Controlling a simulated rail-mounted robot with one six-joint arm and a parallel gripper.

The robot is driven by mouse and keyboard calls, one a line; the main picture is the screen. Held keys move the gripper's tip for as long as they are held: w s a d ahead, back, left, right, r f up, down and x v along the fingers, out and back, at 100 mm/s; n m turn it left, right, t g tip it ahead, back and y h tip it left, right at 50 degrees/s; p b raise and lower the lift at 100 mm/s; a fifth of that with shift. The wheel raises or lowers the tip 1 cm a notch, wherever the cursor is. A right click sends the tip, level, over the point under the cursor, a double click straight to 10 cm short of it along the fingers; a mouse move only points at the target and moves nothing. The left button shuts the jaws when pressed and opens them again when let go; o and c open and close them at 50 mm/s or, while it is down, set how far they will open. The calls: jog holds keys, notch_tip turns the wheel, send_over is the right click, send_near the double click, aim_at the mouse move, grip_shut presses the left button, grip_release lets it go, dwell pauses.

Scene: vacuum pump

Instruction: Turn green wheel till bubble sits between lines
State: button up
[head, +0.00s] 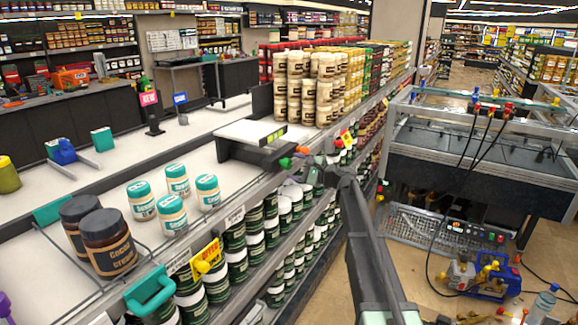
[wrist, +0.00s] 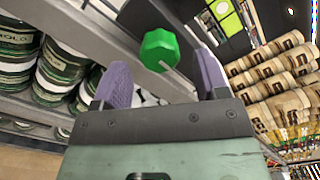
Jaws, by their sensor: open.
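The green wheel (head: 285,163) is a small faceted knob on the front of a dark fixture at the shelf edge. A bright green level vial (head: 272,135) sits on the fixture above it; the bubble and lines are too small to tell apart. My gripper (head: 300,172) is just right of the wheel. In the wrist view the green wheel (wrist: 159,50) lies between the tips of the two purple fingers of my gripper (wrist: 161,64), with gaps on both sides. The fingers are open and hold nothing. The vial (wrist: 221,9) is partly cut off at the top.
An orange-red knob (head: 303,150) is close by the wheel. Stacked cream jars (head: 305,88) stand behind the fixture. Dark green cans (head: 235,245) fill the shelf below. Teal-lidded jars (head: 173,214) stand on the white surface to the left. A freezer-like case (head: 480,165) is at right.

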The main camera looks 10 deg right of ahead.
jog(key=v, duration=0.7)
jog(key=shift+s+d, duration=0.15)
jog(key=s+a+f+n+g+h+p, duration=0.1)
jog(key=s+a+f+n+g+h, duration=0.3)
jog(key=s, duration=0.5)
jog(key=s+a+f+n+g+h+p, duration=0.1)
jog(key=s+f+n+g+h+p, duration=0.1)
jog(key=s+f+n+g, duration=0.5)
jog(key=s+a+r+n+h+p, duration=0.1)
jog(key=s+n+h+p, duration=0.1)
jog(key=s, duration=0.9)
jog(key=s+a+r+n+h+p, duration=0.1)
jog(key=s+h, duration=0.4)
jog(key=s, duration=0.6)
jog(key=a+n+p, duration=0.1)
jog(key=p, duration=0.1)
jog(key=shift+r+g+h+p, duration=0.3)
jog(key=shift+g+p, duration=0.1)
